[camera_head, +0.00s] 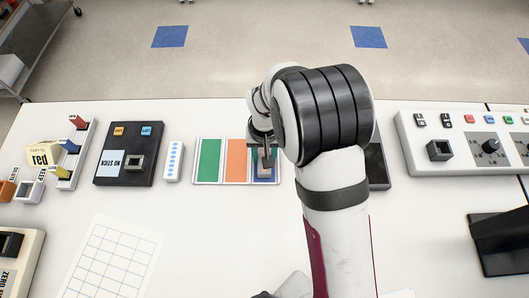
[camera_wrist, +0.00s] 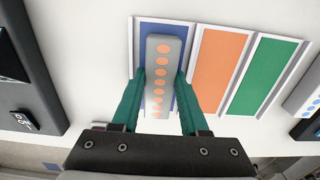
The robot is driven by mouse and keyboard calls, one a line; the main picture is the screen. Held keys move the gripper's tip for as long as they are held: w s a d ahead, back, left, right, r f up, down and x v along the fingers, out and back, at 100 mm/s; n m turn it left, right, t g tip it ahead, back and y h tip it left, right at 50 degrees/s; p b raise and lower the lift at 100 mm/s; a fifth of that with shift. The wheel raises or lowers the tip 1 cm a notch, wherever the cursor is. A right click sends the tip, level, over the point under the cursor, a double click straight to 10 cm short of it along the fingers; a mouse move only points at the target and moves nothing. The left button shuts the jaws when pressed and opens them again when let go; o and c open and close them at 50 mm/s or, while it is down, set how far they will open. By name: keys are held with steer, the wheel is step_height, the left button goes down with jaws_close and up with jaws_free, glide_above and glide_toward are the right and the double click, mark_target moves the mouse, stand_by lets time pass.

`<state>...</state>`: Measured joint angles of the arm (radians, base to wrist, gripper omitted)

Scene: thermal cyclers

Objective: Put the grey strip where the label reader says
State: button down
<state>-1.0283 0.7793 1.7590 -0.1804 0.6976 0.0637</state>
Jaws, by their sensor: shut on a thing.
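The grey strip (camera_wrist: 162,62) with a row of orange dots is between the teal fingers of my gripper (camera_wrist: 159,76) in the wrist view. My gripper is shut on it. The strip is over the blue panel (camera_wrist: 181,34); I cannot tell whether it touches it. In the head view my gripper (camera_head: 265,160) is at the blue panel, right of the orange panel (camera_head: 237,160) and green panel (camera_head: 208,160). My arm hides part of this area. A black box (camera_head: 145,143) with a display reading "NO STICK" stands left; I cannot tell whether it is the label reader.
A white strip with blue dots (camera_head: 174,160) lies between the black box and the panels. A white console (camera_head: 460,160) with a knob and buttons stands right. A gridded sheet (camera_head: 112,258) lies front left. A rack with coloured pieces (camera_head: 77,153) is farther left.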

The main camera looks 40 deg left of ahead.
steer(key=shift+c, duration=2.1)
jaws_free()
step_height(320, 180, up, 12)
steer(key=w+d+r+m, duration=0.3)
steer(key=d+r, duration=0.2)
steer(key=d, duration=0.4)
steer(key=s+d+r+m+y, duration=0.1)
steer(key=s+d+r+m, duration=0.15)
steer(key=d, duration=0.55)
steer(key=s+d+r+m, duration=0.15)
steer(key=d+m, duration=0.25)
steer(key=d, duration=0.5)
steer(key=s+d+m, duration=0.5)
steer(key=s+d, duration=0.1)
steer(key=s, duration=0.1)
steer(key=shift+s+f+y, duration=0.3)
steer(key=shift+s+y, duration=0.05)
steer(key=shift+y, duration=0.05)
